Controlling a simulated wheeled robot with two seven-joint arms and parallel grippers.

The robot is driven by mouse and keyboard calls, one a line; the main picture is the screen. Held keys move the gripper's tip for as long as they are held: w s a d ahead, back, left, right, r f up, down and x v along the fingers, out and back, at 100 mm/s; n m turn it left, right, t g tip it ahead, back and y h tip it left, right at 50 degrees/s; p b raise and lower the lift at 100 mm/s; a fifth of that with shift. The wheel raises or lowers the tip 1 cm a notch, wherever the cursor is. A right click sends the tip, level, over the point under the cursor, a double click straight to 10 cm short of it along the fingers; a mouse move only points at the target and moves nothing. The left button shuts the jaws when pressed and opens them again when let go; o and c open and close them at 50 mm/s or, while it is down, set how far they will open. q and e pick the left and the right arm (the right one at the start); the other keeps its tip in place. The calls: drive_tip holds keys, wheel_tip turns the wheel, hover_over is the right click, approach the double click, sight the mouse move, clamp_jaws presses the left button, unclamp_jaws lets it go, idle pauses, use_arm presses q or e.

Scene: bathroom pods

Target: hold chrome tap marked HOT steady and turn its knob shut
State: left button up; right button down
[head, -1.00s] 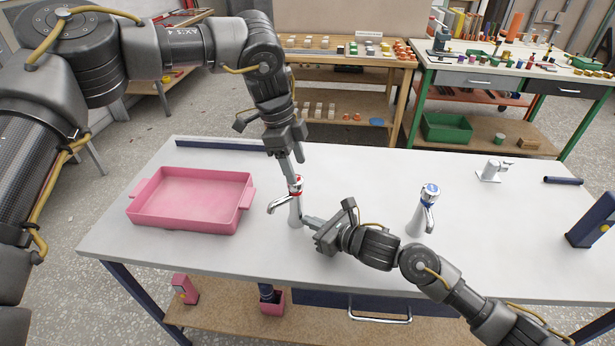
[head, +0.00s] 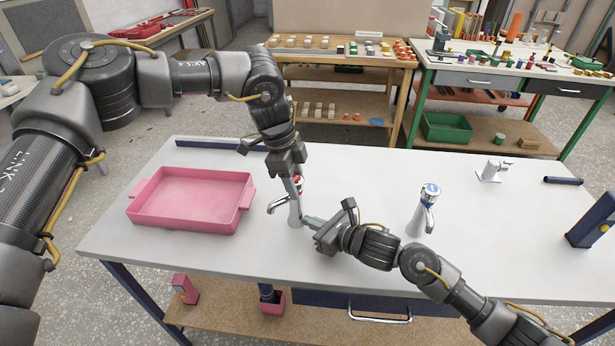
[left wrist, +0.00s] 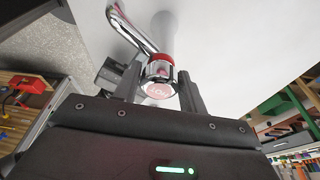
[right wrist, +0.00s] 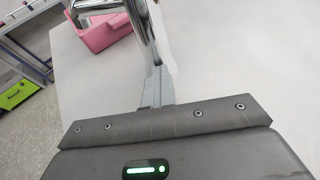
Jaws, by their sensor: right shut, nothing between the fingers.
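The chrome tap marked HOT (head: 295,210) stands upright on the white bench, with its spout pointing left. Its red-banded knob (left wrist: 160,72), with a pink-red cap on top, sits between the fingers of my left gripper (left wrist: 160,84). The left gripper comes from above, also in the head view (head: 295,183). Its fingers are apart, one on each side of the knob, with a small gap visible. My right gripper (head: 307,221) is low, its fingertips at the right side of the tap body. Its fingers are together in the right wrist view (right wrist: 156,75); whether they touch the tap is unclear.
A pink tray (head: 190,225) stands left of the tap. A second tap with a blue-marked top (head: 424,212) stands to the right, and a small chrome fitting (head: 492,171) lies farther right. A dark blue block (head: 592,222) is at the right edge. Bench between the taps is partly covered by my right arm.

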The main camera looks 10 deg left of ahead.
sight(299, 180)
use_arm(q)
drive_tip(key=c, duration=0.4)
drive_tip(key=shift+o, duration=0.2)
drive_tip(key=m+g, duration=0.1)
drive_tip(key=m, duration=0.3)
drive_tip(key=o, duration=0.8)
drive_tip(key=shift+r, duration=0.1)
drive_tip(key=shift+r, duration=2.4)
use_arm(e)
drive_tip(key=c, duration=1.7)
unclamp_jaws()
